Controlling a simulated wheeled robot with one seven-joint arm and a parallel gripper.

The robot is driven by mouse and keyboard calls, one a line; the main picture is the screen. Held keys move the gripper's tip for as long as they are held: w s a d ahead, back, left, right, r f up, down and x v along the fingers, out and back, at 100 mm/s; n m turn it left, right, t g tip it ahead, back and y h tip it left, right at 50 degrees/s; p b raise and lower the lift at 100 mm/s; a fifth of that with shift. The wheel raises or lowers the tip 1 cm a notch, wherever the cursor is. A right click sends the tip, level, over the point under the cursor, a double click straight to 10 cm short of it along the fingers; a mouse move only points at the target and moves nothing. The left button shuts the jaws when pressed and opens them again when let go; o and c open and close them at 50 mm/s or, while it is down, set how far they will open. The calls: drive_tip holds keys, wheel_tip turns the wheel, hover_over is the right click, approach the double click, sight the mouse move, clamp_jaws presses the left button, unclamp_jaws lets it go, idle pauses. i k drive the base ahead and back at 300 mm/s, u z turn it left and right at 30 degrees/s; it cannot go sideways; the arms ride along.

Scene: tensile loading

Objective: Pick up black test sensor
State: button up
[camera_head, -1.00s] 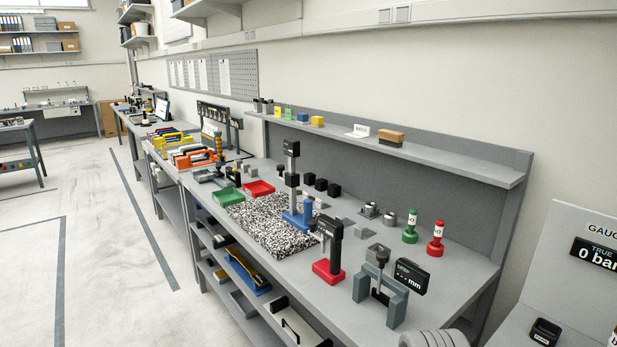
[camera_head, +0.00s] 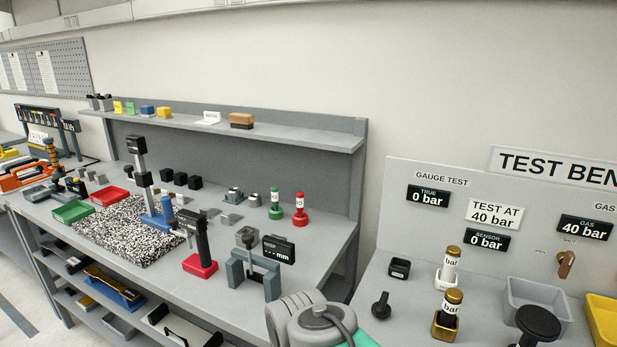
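I cannot tell for certain which item is the black test sensor. On the test bench at right, a small black knob-shaped part (camera_head: 381,305) lies near the front left. Behind it is a black square block (camera_head: 399,268) with a hollow top. A larger black round-topped part (camera_head: 537,322) stands at the bottom right, cut by the picture edge. Two gold-capped cylinders marked "bar" stand between them, one in a white holder (camera_head: 446,276) and one in a gold holder (camera_head: 444,327). Grey and teal links of my arm show at the bottom centre; my gripper is not in view.
The test bench panel (camera_head: 430,245) carries displays and a brown valve handle (camera_head: 566,264). A grey bin (camera_head: 540,303) and a yellow bin (camera_head: 603,318) stand at right. The left workbench (camera_head: 335,238) holds gauges, trays and a speckled plate (camera_head: 125,230).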

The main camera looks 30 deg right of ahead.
sight(452, 302)
drive_tip(key=u, duration=0.75)
drive_tip(key=k, duration=0.65)
drive_tip(key=u, duration=0.2)
